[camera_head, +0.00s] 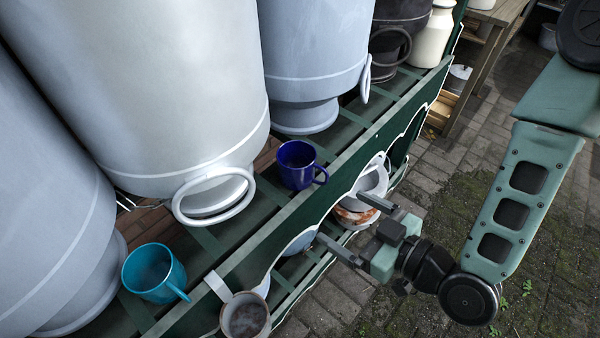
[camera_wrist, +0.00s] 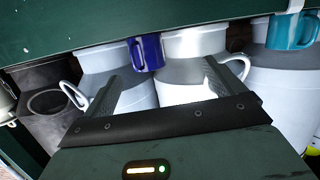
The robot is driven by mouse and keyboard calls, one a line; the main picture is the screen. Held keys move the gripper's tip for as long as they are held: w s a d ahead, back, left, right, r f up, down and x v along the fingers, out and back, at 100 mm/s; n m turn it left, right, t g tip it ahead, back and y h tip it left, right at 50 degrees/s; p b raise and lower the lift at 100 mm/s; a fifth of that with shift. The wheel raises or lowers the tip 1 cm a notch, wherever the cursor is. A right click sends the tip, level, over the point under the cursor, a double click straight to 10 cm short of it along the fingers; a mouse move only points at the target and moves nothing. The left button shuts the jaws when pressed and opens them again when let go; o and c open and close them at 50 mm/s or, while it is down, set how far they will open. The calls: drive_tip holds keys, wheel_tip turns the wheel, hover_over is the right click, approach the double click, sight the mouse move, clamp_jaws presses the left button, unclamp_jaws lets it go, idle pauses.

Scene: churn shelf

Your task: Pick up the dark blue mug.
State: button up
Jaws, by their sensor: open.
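The dark blue mug (camera_head: 297,166) stands upright on the green slatted shelf (camera_head: 340,150), behind its front rail, with its handle toward the right. It also shows at the top centre of the wrist view (camera_wrist: 148,52), beyond and between my fingers, partly cut by the rail. My gripper (camera_head: 340,217) is open and empty, in front of the shelf, to the lower right of the mug and apart from it. In the wrist view its two fingers (camera_wrist: 158,76) reach up on either side.
A teal mug (camera_head: 153,272) stands further left on the shelf. Large grey-white churns (camera_head: 150,90) stand close behind the mugs. The green front rail (camera_head: 345,165) lies between my gripper and the mug. Brick paving on the right is open.

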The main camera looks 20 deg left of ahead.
drive_tip(key=m+t, duration=0.1)
drive_tip(key=m+t+y+b, duration=0.1)
drive_tip(key=m+t+b, duration=0.1)
drive_tip(key=b, duration=0.2)
approach(308, 171)
drive_tip(key=x, duration=0.5)
drive_tip(key=shift+w+a+f, duration=0.1)
drive_tip(key=shift+w+a, duration=0.05)
drive_tip(key=shift+a, duration=0.15)
drive_tip(key=shift+p+x, duration=0.75)
drive_tip(key=shift+x, duration=2.2)
drive_tip(key=c, duration=1.1)
